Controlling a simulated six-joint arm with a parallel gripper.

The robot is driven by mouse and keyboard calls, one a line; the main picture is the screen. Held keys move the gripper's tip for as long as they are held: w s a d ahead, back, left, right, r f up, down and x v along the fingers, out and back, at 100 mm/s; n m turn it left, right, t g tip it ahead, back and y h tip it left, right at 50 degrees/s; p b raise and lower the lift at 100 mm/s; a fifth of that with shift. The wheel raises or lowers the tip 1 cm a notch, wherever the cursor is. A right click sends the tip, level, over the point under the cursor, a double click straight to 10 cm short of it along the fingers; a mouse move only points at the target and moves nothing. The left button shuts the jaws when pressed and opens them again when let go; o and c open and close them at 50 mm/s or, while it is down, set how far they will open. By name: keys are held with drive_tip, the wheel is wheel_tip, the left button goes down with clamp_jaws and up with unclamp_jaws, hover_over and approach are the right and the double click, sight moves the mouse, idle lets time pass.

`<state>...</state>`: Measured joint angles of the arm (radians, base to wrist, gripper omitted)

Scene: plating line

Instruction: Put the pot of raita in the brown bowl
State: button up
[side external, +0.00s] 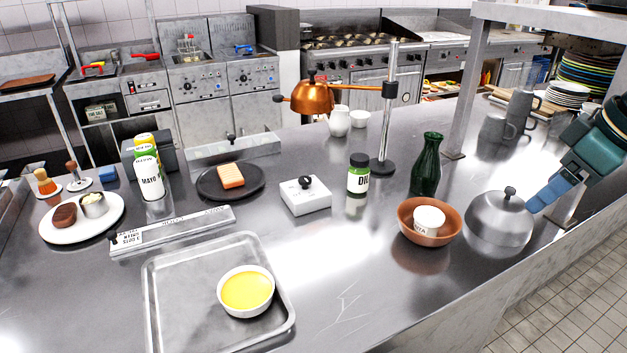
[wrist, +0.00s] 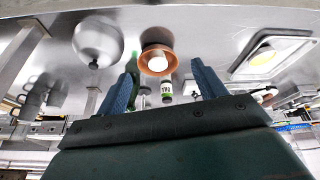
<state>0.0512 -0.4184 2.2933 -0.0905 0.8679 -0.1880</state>
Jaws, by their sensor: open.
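The pot of raita (side external: 429,219) is a small white pot with a partly readable label. It sits inside the brown bowl (side external: 408,232) on the steel counter, towards the right in the side view. It looks slightly tilted. In the wrist view the pot (wrist: 156,64) shows white within the brown bowl (wrist: 150,47). My gripper (side external: 538,201) is at the right, beyond the steel dome, apart from the bowl and the pot. Its blue fingers are spread in the wrist view (wrist: 164,70), with nothing between them.
A steel dome (side external: 499,220) stands between the bowl and my gripper. A green bottle (side external: 426,165) stands just behind the bowl. A dill jar (side external: 358,173), white box (side external: 305,196) and heat lamp post (side external: 386,130) are further left. A tray (side external: 180,300) holds a yellow-filled bowl (side external: 246,290).

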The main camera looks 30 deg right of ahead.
drive_tip(key=s+f+m+t, duration=0.1)
drive_tip(key=s+m, duration=0.1)
drive_tip(key=s, duration=0.6)
drive_tip(key=shift+s+d+m, duration=0.2)
drive_tip(key=shift+m, duration=0.1)
